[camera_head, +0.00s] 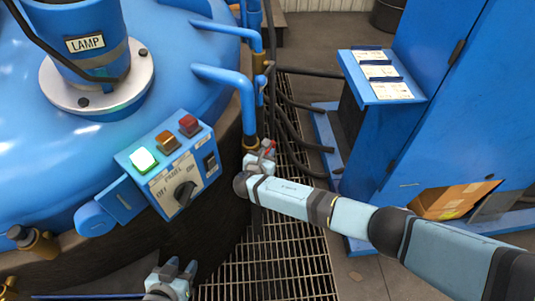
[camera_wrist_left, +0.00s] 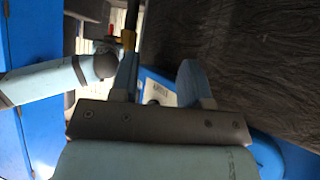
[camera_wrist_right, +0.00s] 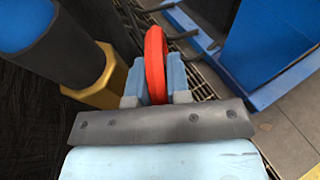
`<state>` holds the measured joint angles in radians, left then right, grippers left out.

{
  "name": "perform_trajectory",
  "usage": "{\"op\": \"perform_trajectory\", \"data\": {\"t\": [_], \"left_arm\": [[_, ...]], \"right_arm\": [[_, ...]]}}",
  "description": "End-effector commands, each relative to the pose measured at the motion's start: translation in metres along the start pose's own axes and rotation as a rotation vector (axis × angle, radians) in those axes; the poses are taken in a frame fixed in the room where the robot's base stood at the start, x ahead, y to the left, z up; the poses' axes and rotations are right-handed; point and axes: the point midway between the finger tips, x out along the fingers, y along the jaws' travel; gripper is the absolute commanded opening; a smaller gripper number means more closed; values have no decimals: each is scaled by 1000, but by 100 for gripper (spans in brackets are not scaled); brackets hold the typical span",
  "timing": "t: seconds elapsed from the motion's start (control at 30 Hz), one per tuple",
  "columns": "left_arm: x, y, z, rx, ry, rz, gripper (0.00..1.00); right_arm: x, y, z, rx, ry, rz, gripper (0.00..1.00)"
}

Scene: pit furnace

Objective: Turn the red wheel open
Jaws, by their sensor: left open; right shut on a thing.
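The red wheel (camera_wrist_right: 155,60) stands edge-on between the fingers of my right gripper (camera_wrist_right: 154,88) in the right wrist view. The gripper is shut on it. In the head view, only a small red bit of the wheel (camera_head: 268,148) shows at my right gripper (camera_head: 259,161), beside the blue pipe's brass fitting (camera_head: 250,145). The rest is hidden by the gripper and wrist. My left gripper (camera_head: 178,268) is low in the head view, below the panel, fingers apart and empty. It is also open in the left wrist view (camera_wrist_left: 158,85).
The control panel (camera_head: 172,168), with a lit green lamp and a black knob, sits on the blue furnace (camera_head: 150,60). Hoses (camera_head: 303,125) run over the floor grating (camera_head: 280,260).

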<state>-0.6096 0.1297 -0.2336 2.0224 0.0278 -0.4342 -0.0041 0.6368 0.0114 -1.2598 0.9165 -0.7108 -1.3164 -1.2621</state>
Motion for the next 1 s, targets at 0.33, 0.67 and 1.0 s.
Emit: {"op": "perform_trajectory", "data": {"t": [0.33, 0.67, 1.0], "left_arm": [[16, 1, 17, -32, -10, 4, 43], [25, 4, 19, -27, 16, 7, 43], [24, 1, 23, 0, 17, 10, 43]], "right_arm": [[-2, 0, -12, -2, -259, 1, 0], [-4, 0, -14, 0, -445, 0, 0], [-6, 0, -12, -1, -506, -1, 0]]}}
